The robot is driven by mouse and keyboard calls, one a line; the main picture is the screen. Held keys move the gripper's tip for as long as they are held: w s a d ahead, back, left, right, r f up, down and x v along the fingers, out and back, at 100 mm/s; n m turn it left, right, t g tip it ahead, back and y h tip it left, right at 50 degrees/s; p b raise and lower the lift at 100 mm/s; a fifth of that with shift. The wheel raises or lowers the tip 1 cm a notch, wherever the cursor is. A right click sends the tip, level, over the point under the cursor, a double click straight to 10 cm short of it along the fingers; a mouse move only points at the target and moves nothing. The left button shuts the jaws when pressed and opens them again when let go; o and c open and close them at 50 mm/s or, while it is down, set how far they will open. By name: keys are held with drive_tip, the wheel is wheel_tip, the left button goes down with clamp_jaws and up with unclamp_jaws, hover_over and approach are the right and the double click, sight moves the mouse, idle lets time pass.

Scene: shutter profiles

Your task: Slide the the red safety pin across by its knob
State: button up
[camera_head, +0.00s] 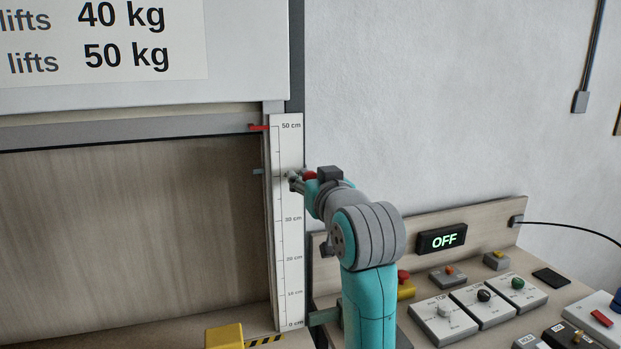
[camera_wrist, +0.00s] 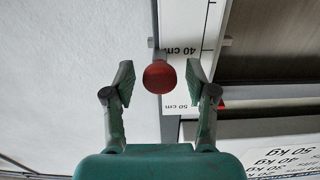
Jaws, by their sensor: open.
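The red safety pin's round red knob (camera_wrist: 160,76) shows in the wrist view, between the two fingers of my gripper (camera_wrist: 160,84). There are visible gaps on both sides, so neither finger appears to touch it. My gripper is open. In the head view a bit of the red knob (camera_head: 309,175) shows beside my gripper (camera_head: 295,183), to the right of the white scale at about the 40 cm mark. A small grey stub (camera_head: 257,171) sticks out left of the scale at the same height. The pin's shaft is mostly hidden.
The white centimetre scale (camera_head: 288,240) stands upright beside the shutter opening. A red pointer (camera_head: 258,128) on the shutter's bottom bar (camera_head: 150,134) is near 50 cm. A bench with switch boxes (camera_head: 443,318) and a display reading OFF (camera_head: 442,240) stands lower right.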

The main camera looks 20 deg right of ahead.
clamp_jaws()
drive_tip(key=shift+d, duration=2.15)
unclamp_jaws()
drive_tip(key=shift+d, duration=0.2)
drive_tip(key=shift+a, duration=0.1)
drive_tip(key=s, duration=1.2)
